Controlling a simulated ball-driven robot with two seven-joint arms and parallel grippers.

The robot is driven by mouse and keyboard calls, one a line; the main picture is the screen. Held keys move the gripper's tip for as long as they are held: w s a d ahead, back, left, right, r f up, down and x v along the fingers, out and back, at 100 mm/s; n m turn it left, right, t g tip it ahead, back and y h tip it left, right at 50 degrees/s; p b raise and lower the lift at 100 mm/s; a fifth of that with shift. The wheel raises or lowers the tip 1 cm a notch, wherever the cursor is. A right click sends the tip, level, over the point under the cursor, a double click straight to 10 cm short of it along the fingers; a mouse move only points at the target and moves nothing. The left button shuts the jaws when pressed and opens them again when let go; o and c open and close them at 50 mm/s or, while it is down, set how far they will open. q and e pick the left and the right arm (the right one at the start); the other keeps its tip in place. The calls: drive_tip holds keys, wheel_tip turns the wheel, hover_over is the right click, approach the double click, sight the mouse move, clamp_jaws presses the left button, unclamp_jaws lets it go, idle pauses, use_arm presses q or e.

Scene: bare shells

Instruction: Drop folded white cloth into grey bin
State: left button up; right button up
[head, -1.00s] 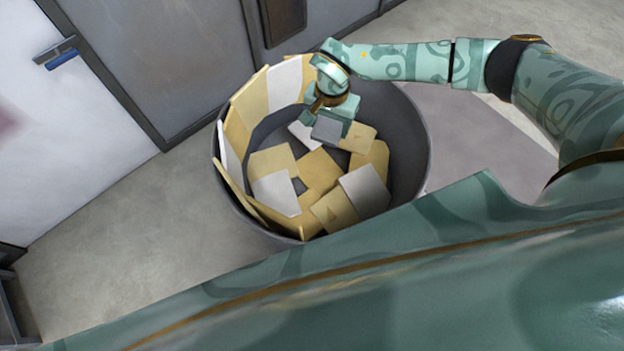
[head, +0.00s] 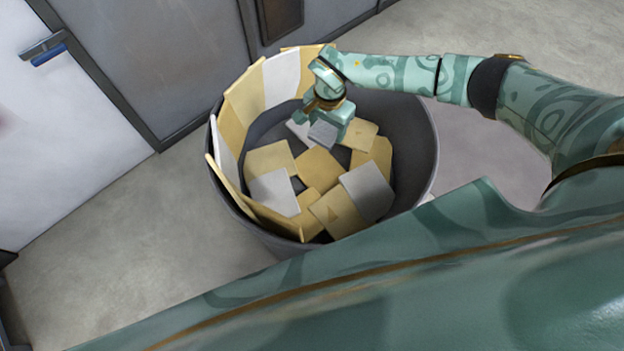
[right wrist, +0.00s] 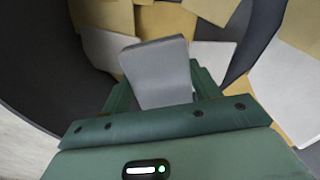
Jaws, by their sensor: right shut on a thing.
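My right gripper (head: 322,130) reaches down inside the bin near the back wall. It is shut on a folded white cloth (head: 323,134), which looks greyish in shadow. My left gripper is out of view.
A grey wall with a door frame (head: 160,60) and a white door with a blue handle (head: 48,54) stand behind at left. Bare floor (head: 130,220) lies left of the bin.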

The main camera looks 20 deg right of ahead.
drive_tip(key=o, duration=1)
drive_tip(key=shift+o, duration=0.2)
drive_tip(key=shift+r, duration=0.1)
wheel_tip(320, 180, up, 16)
drive_tip(key=p, duration=0.3)
